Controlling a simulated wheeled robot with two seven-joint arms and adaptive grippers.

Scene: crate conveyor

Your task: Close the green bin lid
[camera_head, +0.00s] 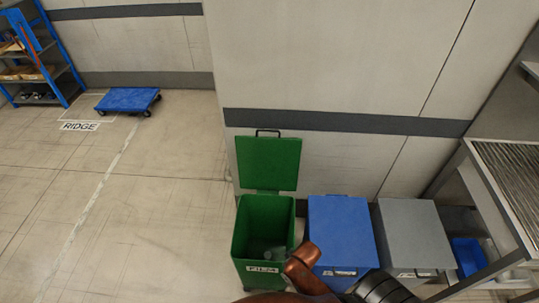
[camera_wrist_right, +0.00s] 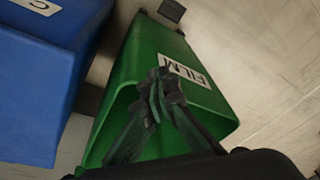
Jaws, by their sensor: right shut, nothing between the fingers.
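The green bin (camera_head: 240,245) stands on the floor with a white label reading FILM on its front. Its green lid (camera_head: 268,163) is open, standing upright behind the bin by the wall, with a black handle on its top edge. Some pale, clear material lies inside the bin. In the right wrist view the green bin (camera_wrist_right: 205,97) fills the middle, its label turned over. My right gripper (camera_wrist_right: 164,74) shows there with its black fingers together and empty, in front of the bin. I cannot tell whether it touches it. The lid is not clearly seen there. My left gripper is not in view.
A blue bin (camera_head: 340,232) and a grey bin (camera_head: 412,228), both closed, stand right of the green one. A roller conveyor (camera_head: 510,185) is at the far right. A blue dolly (camera_head: 128,100) and blue shelf (camera_head: 55,60) are far left.

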